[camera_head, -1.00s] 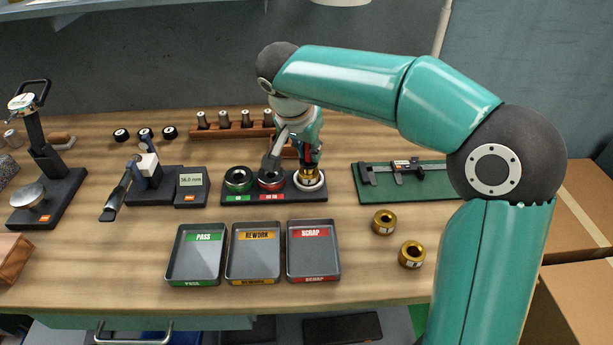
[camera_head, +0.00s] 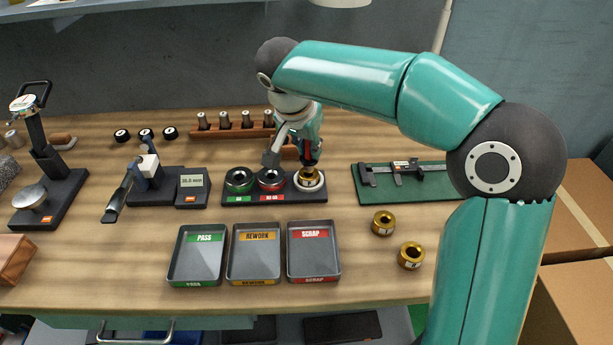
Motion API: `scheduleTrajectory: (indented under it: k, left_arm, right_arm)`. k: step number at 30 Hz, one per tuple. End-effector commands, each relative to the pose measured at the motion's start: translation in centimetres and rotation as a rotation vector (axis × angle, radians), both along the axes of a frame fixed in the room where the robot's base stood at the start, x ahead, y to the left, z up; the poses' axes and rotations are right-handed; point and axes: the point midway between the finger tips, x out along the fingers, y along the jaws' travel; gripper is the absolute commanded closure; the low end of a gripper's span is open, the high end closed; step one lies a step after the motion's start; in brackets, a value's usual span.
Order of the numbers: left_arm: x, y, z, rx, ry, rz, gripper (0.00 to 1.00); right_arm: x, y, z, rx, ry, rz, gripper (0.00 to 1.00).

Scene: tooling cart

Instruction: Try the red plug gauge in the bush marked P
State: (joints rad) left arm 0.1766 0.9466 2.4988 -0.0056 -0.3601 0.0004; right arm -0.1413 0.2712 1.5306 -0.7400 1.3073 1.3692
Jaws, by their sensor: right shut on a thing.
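My right gripper (camera_head: 309,160) comes down from above at the back of the bench and is shut on a slim dark piece with a little red, which I take for the red plug gauge. The fingers and arm hide most of it. It stands just over a brass bush (camera_head: 309,178) seated in a white ring on a black block. I cannot tell how far the gauge is in the bush. Two more brass bushes, one at the back (camera_head: 383,222) and one nearer (camera_head: 411,255), stand on the bench. Their marks are too small to read. My left gripper is out of view.
The black block (camera_head: 225,199) also bears a green ring (camera_head: 239,180) and a red ring (camera_head: 270,179). Three trays stand in front: PASS (camera_head: 197,258), REWORK (camera_head: 255,258) and SCRAP (camera_head: 313,258). A caliper (camera_head: 405,168) lies on a green mat at right.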

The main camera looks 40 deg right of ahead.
Motion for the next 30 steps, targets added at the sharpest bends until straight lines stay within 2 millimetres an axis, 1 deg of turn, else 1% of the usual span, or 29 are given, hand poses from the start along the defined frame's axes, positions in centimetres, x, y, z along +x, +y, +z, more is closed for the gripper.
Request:
scheduleTrajectory:
  k: [12, 24, 30]
  left_arm:
    - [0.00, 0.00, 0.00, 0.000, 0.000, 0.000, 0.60]
    - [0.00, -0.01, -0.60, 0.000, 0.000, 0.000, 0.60]
    - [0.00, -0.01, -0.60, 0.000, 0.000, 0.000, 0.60]
  right_arm:
    - [0.02, -0.02, 0.09, -0.001, -0.003, 0.000, 1.00]
    - [-0.13, 0.07, -0.35, -0.001, -0.003, 0.000, 1.00]
    - [-0.15, 0.08, -0.34, -0.001, -0.003, 0.000, 1.00]
